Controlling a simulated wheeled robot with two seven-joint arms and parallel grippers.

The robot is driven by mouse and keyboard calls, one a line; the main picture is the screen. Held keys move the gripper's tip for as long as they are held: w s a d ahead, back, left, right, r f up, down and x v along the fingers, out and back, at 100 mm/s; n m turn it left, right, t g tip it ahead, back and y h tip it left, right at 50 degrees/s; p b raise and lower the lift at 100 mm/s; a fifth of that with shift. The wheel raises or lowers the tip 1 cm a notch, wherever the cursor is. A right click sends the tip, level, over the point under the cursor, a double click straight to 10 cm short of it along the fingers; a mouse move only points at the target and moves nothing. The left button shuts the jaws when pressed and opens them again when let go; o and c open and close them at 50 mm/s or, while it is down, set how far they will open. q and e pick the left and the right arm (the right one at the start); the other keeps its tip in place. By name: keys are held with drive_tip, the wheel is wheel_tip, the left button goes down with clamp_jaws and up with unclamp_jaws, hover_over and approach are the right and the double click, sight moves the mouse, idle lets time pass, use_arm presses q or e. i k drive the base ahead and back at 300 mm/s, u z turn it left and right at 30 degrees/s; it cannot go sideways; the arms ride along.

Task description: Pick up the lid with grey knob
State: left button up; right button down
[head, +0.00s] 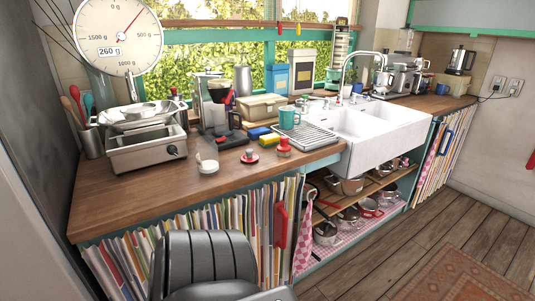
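I cannot make out a lid with a grey knob for certain. A small round red piece (250,157) with a pale raised middle lies on the counter. A small white round dish or lid (207,166) with something upright on it lies to its left. Several metal pots and pans stand on the open shelves under the sink, including a red one (370,208); any lids on them are too small to tell. Neither of my grippers shows in the head view.
The wooden counter (120,203) has bare room at its front left.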

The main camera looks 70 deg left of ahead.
sight(249, 157)
drive_tip(key=z, duration=0.05)
drive_tip(key=i, duration=1.3)
drive_tip(key=u, duration=1.5)
